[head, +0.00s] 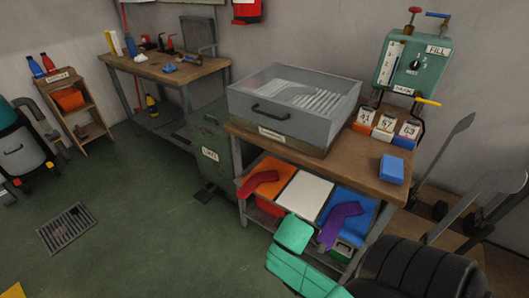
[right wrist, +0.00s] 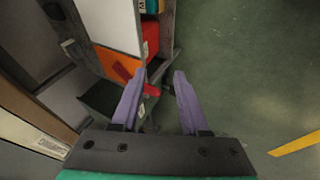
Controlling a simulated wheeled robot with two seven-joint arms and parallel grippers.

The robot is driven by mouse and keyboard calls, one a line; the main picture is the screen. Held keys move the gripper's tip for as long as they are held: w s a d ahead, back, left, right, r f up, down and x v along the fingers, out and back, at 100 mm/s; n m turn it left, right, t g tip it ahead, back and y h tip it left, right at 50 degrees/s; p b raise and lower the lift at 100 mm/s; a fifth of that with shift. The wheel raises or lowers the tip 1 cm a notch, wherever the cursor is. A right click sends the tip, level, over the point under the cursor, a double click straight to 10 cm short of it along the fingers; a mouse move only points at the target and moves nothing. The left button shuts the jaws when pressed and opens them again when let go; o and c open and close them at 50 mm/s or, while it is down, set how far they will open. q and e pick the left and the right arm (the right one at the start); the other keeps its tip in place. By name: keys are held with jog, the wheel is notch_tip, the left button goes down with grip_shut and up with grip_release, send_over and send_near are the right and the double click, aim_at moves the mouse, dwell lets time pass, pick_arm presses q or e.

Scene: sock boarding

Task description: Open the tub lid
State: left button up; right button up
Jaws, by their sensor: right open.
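The tub (head: 300,136) stands on the wooden bench, with a small label on its front. Its translucent grey lid (head: 338,82) is down over it, with a black handle (head: 270,114) on the front face. Pale striped shapes show through the lid. My right gripper (right wrist: 158,88) shows in the right wrist view with two purple-grey fingers spread apart and nothing between them. It points past the shelf panels and floor; I see no contact with the lid. My left gripper is not in view.
The bench (head: 341,146) also holds a blue block (head: 392,169) and numbered boxes (head: 383,122) at the right. A green fill unit (head: 412,65) hangs behind. The left floor is mostly clear.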

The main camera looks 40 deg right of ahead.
jog(key=w+d+r+n+t+h, duration=0.4)
jog(key=d+r, duration=0.3)
jog(key=r, duration=0.4)
jog(key=n+t, duration=0.7)
jog(key=t, duration=0.1)
send_near(265, 114)
jog(key=shift+h, duration=0.4)
jog(key=x, duration=1)
jog(key=shift+w+d+f, duration=0.15)
jog(key=shift+w+f, duration=0.1)
jog(key=shift+w, duration=0.1)
grip_shut()
